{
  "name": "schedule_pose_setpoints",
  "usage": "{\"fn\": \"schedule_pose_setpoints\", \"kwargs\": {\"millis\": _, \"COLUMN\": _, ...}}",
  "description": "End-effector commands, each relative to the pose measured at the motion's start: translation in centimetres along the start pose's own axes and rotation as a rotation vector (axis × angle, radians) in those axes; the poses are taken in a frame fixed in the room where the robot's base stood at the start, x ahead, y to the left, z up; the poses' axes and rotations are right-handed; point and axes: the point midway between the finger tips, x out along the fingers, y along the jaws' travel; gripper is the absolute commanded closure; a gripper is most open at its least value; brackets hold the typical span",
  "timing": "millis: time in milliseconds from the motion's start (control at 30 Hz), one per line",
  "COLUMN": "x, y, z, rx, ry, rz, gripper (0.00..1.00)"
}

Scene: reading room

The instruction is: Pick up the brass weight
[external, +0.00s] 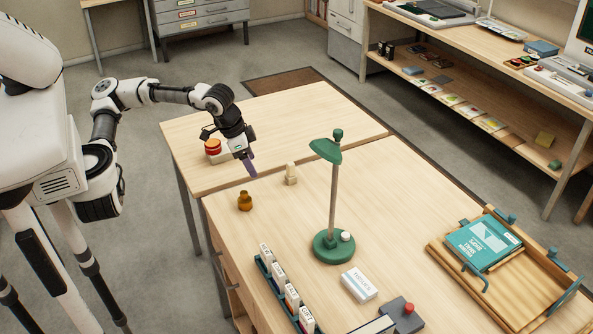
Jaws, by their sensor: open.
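The brass weight (244,202) is a small dark-gold piece with a knob on top. It stands upright on the near wooden table, close to its left edge, in the external view. My gripper (249,168) is above the table near the seam between the two tables, pointing down. It appears above and slightly right of the weight, apart from it. The gripper is open and nothing shows in it. Only one purple finger shows clearly.
A pale wooden piece (291,174) stands right of the weight.

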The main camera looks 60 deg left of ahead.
Motion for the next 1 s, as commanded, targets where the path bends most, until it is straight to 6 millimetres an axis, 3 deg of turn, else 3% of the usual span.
{"fn": "schedule_pose_setpoints", "kwargs": {"millis": 100, "x": 0.9, "y": -1.9, "z": 3.4, "rx": -0.084, "ry": -0.155, "rz": -0.032, "gripper": 0.33}}
{"fn": "schedule_pose_setpoints", "kwargs": {"millis": 200, "x": 1.6, "y": -2.3, "z": 4.6, "rx": -0.109, "ry": -0.204, "rz": -0.038, "gripper": 0.33}}
{"fn": "schedule_pose_setpoints", "kwargs": {"millis": 600, "x": 8.5, "y": -2.4, "z": 6.0, "rx": -0.108, "ry": -0.206, "rz": -0.036, "gripper": 0.33}}
{"fn": "schedule_pose_setpoints", "kwargs": {"millis": 1000, "x": 11.7, "y": -2.7, "z": 6.7, "rx": -0.106, "ry": -0.205, "rz": -0.037, "gripper": 0.33}}
